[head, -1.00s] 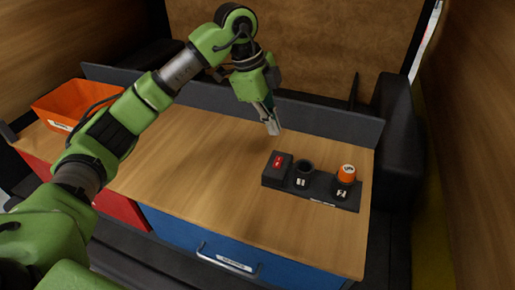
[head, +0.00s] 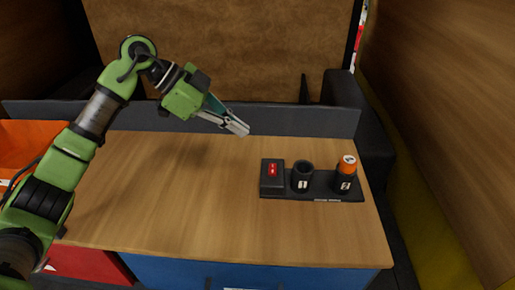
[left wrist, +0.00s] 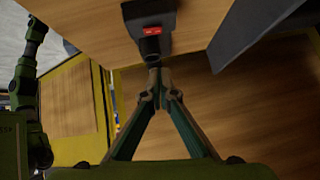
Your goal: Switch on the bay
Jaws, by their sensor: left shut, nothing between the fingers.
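A dark control block (head: 316,193) sits on the right part of the wooden worktop. At its left end is a black box with a red switch (head: 273,169). Beside it stand an empty dark holder (head: 303,178) and a second holder with an orange-capped cylinder (head: 347,166). My left gripper (head: 243,130) is shut and empty, above the worktop, up and left of the red switch and apart from it. In the left wrist view the red switch (left wrist: 152,31) shows beyond the closed fingertips (left wrist: 158,72). My right gripper is not in view.
A dark raised panel (head: 290,121) runs along the worktop's back edge. An orange bin (head: 25,150) stands at the far left. Blue (head: 180,272) and red (head: 85,265) fronts lie below the worktop. The middle of the worktop (head: 180,200) is clear.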

